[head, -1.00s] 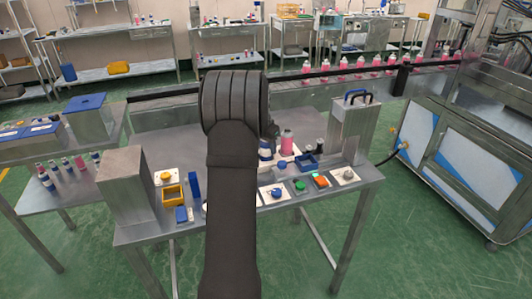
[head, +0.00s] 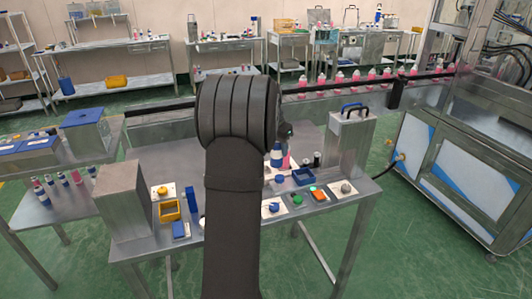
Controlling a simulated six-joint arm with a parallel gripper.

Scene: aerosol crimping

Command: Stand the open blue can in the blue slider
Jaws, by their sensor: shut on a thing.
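The blue can (head: 276,156), blue with a pale band, shows just right of my arm in the head view. My gripper (head: 284,131) is mostly hidden behind my own arm; only a dark part of it shows above the can. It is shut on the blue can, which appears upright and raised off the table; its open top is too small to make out. A small blue open holder (head: 302,177), which may be the blue slider, sits right of and below the can and looks empty. The can is apart from it.
A pink can (head: 287,161) stands close beside the blue can. Small dark items are near the holder. Along the front are green (head: 298,200) and orange (head: 318,195) parts. A metal box with a blue handle (head: 348,145) stands at right, a yellow bin (head: 170,210) at left.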

